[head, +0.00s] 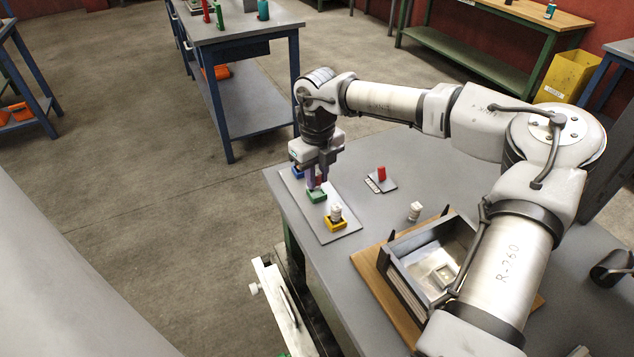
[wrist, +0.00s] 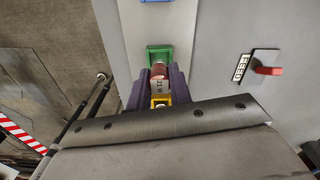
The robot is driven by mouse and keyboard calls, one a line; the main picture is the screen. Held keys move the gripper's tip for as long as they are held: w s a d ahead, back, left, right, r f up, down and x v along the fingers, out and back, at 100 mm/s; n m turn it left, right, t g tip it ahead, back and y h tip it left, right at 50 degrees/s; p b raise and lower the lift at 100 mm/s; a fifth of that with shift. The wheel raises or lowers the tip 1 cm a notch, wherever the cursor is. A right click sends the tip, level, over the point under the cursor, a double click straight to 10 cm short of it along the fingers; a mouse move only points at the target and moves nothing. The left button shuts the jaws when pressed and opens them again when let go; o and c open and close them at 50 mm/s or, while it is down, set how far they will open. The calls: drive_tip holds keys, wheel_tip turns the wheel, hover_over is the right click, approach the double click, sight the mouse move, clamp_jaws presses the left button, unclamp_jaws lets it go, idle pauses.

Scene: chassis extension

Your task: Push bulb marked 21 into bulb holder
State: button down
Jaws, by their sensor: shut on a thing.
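My gripper (head: 317,180) points down over the green holder (head: 316,196). Its purple fingers are shut on a bulb with a red part (wrist: 158,71). A pale surface marked "21 W" (wrist: 160,86) shows between the fingers in the wrist view. The red part sits at the near edge of the green holder (wrist: 158,53) there; whether it has entered the holder is hard to tell. The yellow holder (head: 342,226) carries a white bulb (head: 336,212). The blue holder (head: 295,171) lies beyond the green one, partly hidden by my gripper.
The holders stand on a light plate (head: 325,234) on the grey table. A small plate with a red lever (head: 382,173) lies to the right. Another white piece (head: 415,210) stands near an open grey box (head: 402,263) on a wooden board.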

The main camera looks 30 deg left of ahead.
sight(317, 173)
wheel_tip(317, 173, up, 8)
drive_tip(key=shift+r+b, duration=0.1)
drive_tip(key=shift+b, duration=0.75)
drive_tip(key=shift+s, duration=0.15)
